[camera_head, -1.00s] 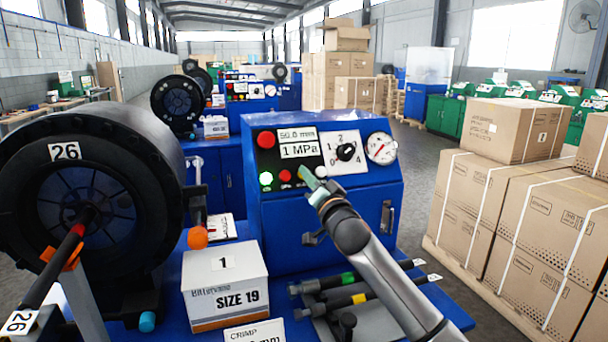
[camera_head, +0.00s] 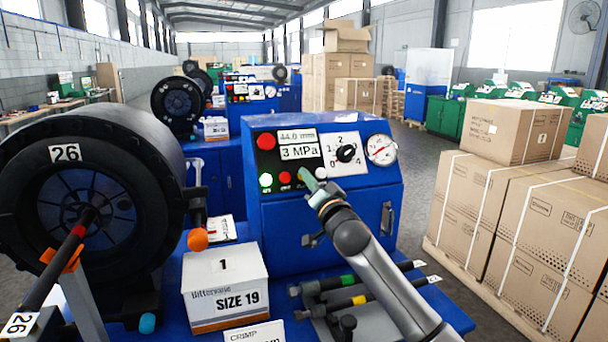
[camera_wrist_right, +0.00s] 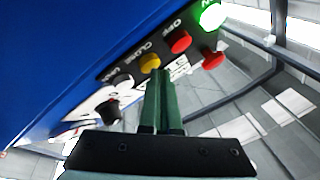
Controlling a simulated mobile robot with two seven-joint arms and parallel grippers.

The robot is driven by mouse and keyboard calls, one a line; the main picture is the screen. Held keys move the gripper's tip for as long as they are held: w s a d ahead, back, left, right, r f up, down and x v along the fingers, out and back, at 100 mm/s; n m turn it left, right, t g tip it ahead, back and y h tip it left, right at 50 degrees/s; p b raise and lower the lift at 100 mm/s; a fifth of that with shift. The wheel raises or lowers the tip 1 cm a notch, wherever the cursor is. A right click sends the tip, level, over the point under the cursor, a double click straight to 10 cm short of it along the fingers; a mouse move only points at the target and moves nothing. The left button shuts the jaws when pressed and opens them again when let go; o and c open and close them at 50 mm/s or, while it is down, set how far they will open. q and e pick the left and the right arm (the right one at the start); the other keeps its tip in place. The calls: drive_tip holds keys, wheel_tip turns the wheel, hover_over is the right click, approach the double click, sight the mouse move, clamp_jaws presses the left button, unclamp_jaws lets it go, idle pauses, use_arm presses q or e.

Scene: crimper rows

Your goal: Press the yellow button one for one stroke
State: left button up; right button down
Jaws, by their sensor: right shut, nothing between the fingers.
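The yellow button (camera_wrist_right: 150,62), labelled CLOSE, shows in the right wrist view between a red OFF button (camera_wrist_right: 180,42) and a white button (camera_wrist_right: 122,83). My right gripper (camera_wrist_right: 160,73) is shut and empty, its green fingertips at the yellow button's lower edge; contact itself is hard to make out. In the head view my right gripper (camera_head: 306,174) reaches the blue machine's panel (camera_head: 258,158) and hides the yellow button. The display (camera_head: 298,143) reads 44.0 mm and 3 MPa. The green button (camera_head: 266,180) is lit. My left gripper is not in view.
A large red button (camera_head: 266,141), a dial knob (camera_head: 346,153) and a gauge (camera_head: 380,148) sit on the same panel. A SIZE 19 box (camera_head: 225,290), a large black crimper drum (camera_head: 120,150) and several hoses stand around it. Stacked cartons (camera_head: 500,220) stand right.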

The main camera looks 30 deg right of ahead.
drive_tip(key=shift+s+a+r, duration=0.1)
drive_tip(key=shift+s+r, duration=0.2)
drive_tip(key=shift+s, duration=0.2)
drive_tip(key=s+r+p, duration=0.2)
drive_tip(key=s+a+p, duration=0.1)
drive_tip(key=s, duration=0.1)
drive_tip(key=shift+r, duration=0.4)
idle(2.4)
